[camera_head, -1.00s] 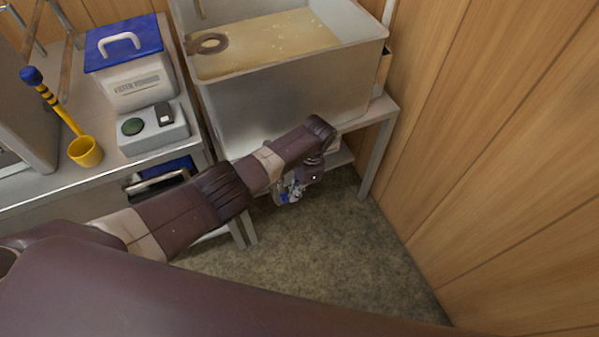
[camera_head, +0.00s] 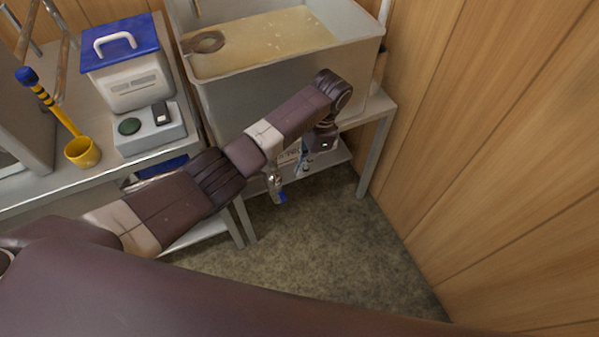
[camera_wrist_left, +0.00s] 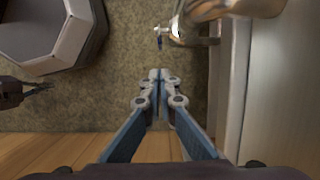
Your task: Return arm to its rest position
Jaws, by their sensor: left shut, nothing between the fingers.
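My left arm reaches in from the left in the head view and bends down at its elbow, in front of the evaporator pan (camera_head: 270,105). My left gripper (camera_head: 303,163) hangs below the elbow, small and partly hidden. In the left wrist view its blue-grey fingers (camera_wrist_left: 160,80) meet at the tips, shut and empty, above the floor. A metal tap with a blue tip (camera_head: 277,188) is beside it in the head view. A dark shape like my right gripper (camera_wrist_left: 18,90) shows at the left edge of the wrist view; its finger state is unclear.
A bench on the left bears a blue-lidded white box (camera_head: 128,85), a grey device (camera_head: 150,130) and a yellow ladle (camera_head: 82,152). The pan's stand has a leg (camera_head: 374,160) near the wooden wall (camera_head: 480,130). Floor (camera_head: 320,240) in front is clear.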

